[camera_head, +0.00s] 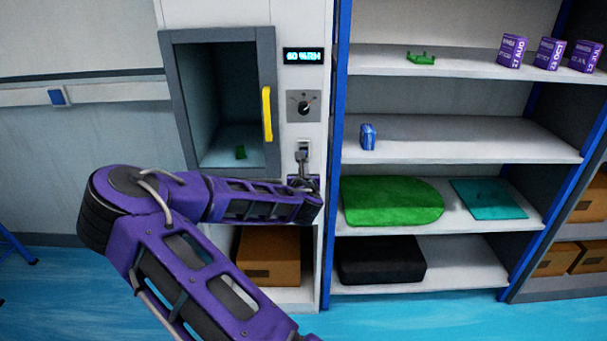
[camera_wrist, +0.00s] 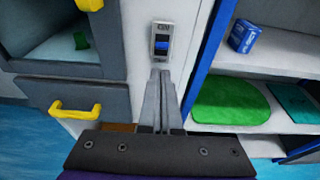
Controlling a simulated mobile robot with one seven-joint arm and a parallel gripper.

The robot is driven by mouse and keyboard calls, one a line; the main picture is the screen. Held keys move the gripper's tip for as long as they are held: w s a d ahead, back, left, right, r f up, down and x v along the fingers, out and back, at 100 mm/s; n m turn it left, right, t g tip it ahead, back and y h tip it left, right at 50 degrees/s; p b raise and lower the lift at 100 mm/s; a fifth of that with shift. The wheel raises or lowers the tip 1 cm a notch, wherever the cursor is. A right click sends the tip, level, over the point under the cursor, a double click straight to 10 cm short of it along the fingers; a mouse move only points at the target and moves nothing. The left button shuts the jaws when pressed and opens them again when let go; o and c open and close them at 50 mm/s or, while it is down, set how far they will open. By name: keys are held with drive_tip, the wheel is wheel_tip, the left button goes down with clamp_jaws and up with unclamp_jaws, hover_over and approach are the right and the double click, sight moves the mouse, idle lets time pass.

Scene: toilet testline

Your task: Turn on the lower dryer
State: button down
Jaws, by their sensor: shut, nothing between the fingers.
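A tall white unit holds a grey-framed compartment (camera_head: 181,110) with a yellow handle (camera_head: 267,114). In the wrist view, a grey front (camera_wrist: 60,98) with its own yellow handle (camera_wrist: 76,109) sits below that compartment; my arm hides most of it in the head view. A switch plate with a blue rocker (camera_wrist: 161,43) is on the white panel right of the handles, and it also shows in the head view (camera_head: 304,148). My gripper (camera_wrist: 162,75) is shut and empty, its fingertips just below the switch plate. I cannot tell whether they touch the panel.
A lit display (camera_head: 303,56) and a knob plate (camera_head: 304,106) sit above the switch. Blue-edged shelves (camera_head: 470,138) stand close on the right, with a green mat (camera_head: 390,201) and a black box (camera_head: 381,261). A brown box (camera_head: 268,256) sits low beneath my arm.

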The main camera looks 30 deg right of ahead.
drive_tip(key=shift+s+a+r, duration=0.25)
drive_tip(key=shift+s+r, duration=0.15)
drive_tip(key=shift+r, duration=0.05)
drive_tip(key=shift+s+a+r, duration=0.2)
drive_tip(key=shift+s+r, duration=0.15)
drive_tip(key=shift+r, duration=0.1)
drive_tip(key=shift+w, duration=0.1)
